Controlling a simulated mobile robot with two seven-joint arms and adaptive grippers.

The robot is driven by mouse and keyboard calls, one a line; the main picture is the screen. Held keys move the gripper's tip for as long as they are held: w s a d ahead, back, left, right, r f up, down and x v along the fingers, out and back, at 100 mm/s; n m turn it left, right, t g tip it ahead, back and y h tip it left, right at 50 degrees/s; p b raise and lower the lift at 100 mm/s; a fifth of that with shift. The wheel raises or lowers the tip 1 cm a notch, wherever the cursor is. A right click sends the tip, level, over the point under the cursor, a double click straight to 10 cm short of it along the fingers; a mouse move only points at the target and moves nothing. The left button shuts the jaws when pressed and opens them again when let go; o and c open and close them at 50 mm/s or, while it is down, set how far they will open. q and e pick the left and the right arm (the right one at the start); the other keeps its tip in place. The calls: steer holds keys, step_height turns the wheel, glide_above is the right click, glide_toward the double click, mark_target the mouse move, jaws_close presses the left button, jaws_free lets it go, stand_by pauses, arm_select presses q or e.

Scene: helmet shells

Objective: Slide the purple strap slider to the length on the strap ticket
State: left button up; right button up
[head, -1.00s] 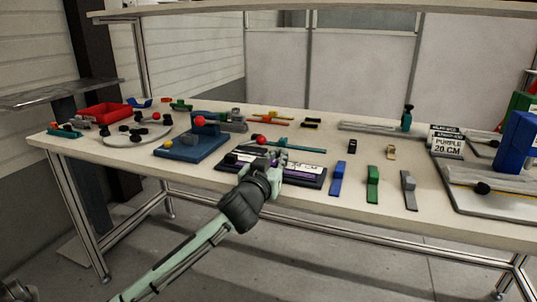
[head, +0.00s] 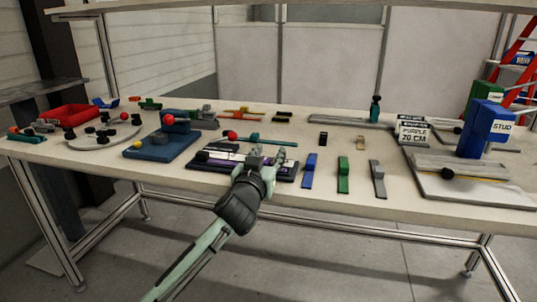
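The strap ticket (head: 412,129) stands upright at the right of the table and reads PURPLE 20 CM. The strap board (head: 205,165) is a dark, low plate near the front edge, with a pale scale and a purple strip along it. My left gripper (head: 268,155) is over the right half of the board, with its two fingers apart. The purple slider cannot be made out; the gripper may hide it. Whether the fingers touch the board is too small to tell. My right gripper is not in view.
Blue (head: 309,170), green (head: 343,174) and grey (head: 378,179) pieces lie right of the board. A blue fixture (head: 160,146) stands left of it. A blue STUD box (head: 485,130) and a pale tray (head: 470,192) are at the right. A teal bar lies behind the board.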

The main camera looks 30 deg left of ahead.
arm_select(q)
steer(key=v, duration=1.2)
stand_by(0.3)
